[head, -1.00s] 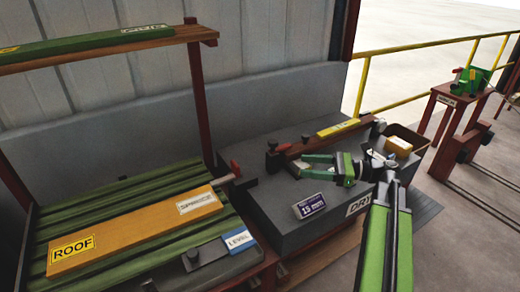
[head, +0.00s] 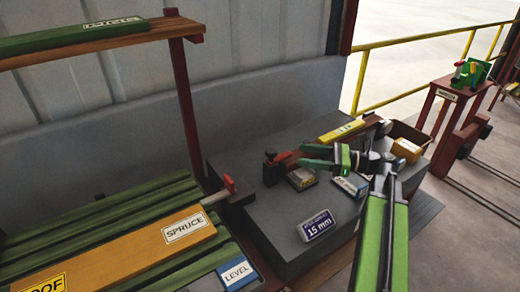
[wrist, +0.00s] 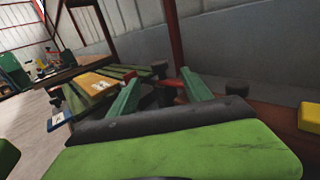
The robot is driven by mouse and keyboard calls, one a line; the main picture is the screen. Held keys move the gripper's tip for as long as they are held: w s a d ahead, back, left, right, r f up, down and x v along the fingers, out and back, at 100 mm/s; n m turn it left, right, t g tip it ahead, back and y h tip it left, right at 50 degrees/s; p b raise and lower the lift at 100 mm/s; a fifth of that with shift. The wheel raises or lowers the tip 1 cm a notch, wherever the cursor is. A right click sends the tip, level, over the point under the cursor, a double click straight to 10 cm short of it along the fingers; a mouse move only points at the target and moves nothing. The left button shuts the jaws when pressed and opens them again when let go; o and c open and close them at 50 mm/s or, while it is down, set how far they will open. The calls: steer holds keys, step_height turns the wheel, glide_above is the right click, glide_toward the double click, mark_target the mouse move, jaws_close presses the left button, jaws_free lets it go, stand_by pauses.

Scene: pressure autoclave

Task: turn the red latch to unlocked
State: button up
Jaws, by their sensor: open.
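A red latch-like bar (head: 281,156) sits on a black block (head: 272,171) on the dark grey bench top. My gripper (head: 316,156) is just to its right, its green fingers pointing at it. In the wrist view my gripper (wrist: 161,76) is open, with a gap between its two green fingers. A dark post and a short red piece (wrist: 172,83) show in that gap; I cannot tell whether the fingers touch them. A second red tab (head: 229,183) stands on a grey bar at the bench's left end. I cannot tell the latch's angle exactly.
The bench top (head: 260,215) holds a blue 15 mm tag (head: 317,226), small labelled blocks (head: 301,179) and a yellow block (head: 341,131). A spruce board (head: 130,245) lies on green slats at the left. A red post (head: 185,110) rises behind.

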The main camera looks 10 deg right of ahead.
steer(key=x, duration=1.4)
steer(key=shift+a, duration=0.2)
steer(key=shift+c, duration=0.5)
jaws_close()
